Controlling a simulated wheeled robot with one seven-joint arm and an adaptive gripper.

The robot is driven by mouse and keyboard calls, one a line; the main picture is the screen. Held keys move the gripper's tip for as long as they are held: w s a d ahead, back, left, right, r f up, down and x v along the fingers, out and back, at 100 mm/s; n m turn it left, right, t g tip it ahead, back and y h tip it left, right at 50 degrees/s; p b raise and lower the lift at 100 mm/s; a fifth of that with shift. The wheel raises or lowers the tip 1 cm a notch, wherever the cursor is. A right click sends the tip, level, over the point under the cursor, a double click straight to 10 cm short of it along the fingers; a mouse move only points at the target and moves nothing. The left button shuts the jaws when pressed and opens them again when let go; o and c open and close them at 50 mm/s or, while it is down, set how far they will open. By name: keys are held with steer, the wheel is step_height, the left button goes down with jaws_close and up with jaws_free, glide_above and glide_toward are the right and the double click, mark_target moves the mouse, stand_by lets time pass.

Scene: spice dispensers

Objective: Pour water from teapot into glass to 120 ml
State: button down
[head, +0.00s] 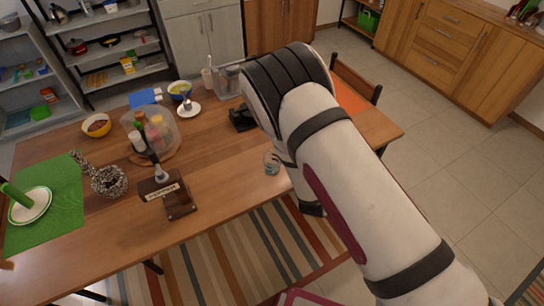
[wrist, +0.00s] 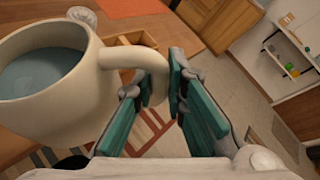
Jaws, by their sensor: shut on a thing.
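A cream teapot (wrist: 62,105), open at the top, fills the left of the wrist view. Bluish water (wrist: 42,72) shows inside it. My gripper (wrist: 164,82) has its teal fingers closed around the teapot's looped handle. The teapot's spout is not visible. In the head view, a small clear glass (head: 271,163) stands on the wooden table, just left of my arm, with a bluish tint inside; its level is too small to read. The gripper and teapot are hidden behind my arm there.
The wooden table (head: 225,165) holds a spice carousel (head: 152,135), a dark wooden stand (head: 166,192), a patterned round pot (head: 108,182), and a black object (head: 242,118). A green mat (head: 60,205) with a plate lies at the left. The table's front middle is fairly clear.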

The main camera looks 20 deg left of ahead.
steer(key=shift+a+r+n+h, duration=0.4)
steer(key=shift+a+r+n, duration=0.3)
steer(key=shift+a+r, duration=0.5)
stand_by(2.3)
steer(key=shift+d+f+m+y+b, duration=0.8)
steer(key=shift+d+f+m+y, duration=1.25)
steer(key=shift+d+f, duration=2.5)
steer(key=r, duration=0.1)
steer(key=a+r+p, duration=0.1)
steer(key=r+p, duration=0.1)
steer(key=shift+w+a+r+m+h, duration=0.15)
steer(key=shift+w+a+m+h, duration=0.1)
steer(key=shift+a+m, duration=0.1)
